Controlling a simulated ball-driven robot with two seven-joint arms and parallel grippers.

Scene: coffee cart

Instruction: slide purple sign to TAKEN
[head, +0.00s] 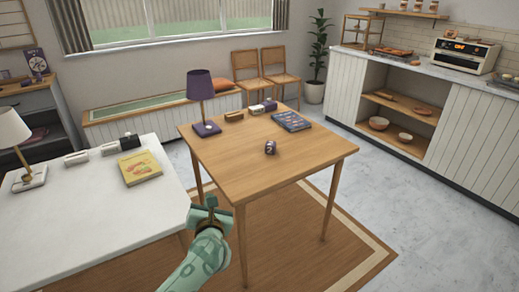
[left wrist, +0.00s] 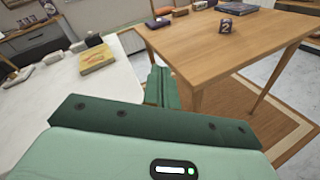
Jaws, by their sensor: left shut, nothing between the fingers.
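On the wooden table (head: 285,165) a small block with purple and pale parts (head: 263,107) lies near the back edge. It may be the purple sign, but it is too small to read, and I cannot tell where its slider stands. A dark purple cube with a pale mark (head: 270,147) sits nearer the middle; it also shows in the left wrist view (left wrist: 227,26). My left gripper (head: 209,204) is shut and empty, in front of the wooden table's near left corner and apart from these objects. Its green fingers show in the left wrist view (left wrist: 161,88). My right gripper is not in view.
A purple lamp (head: 199,86), a wooden block (head: 234,116) and a blue book (head: 291,121) stand on the wooden table. A white table (head: 85,210) with a yellow book (head: 140,168) and pale lamp (head: 13,130) is at left. The wooden table's front is clear.

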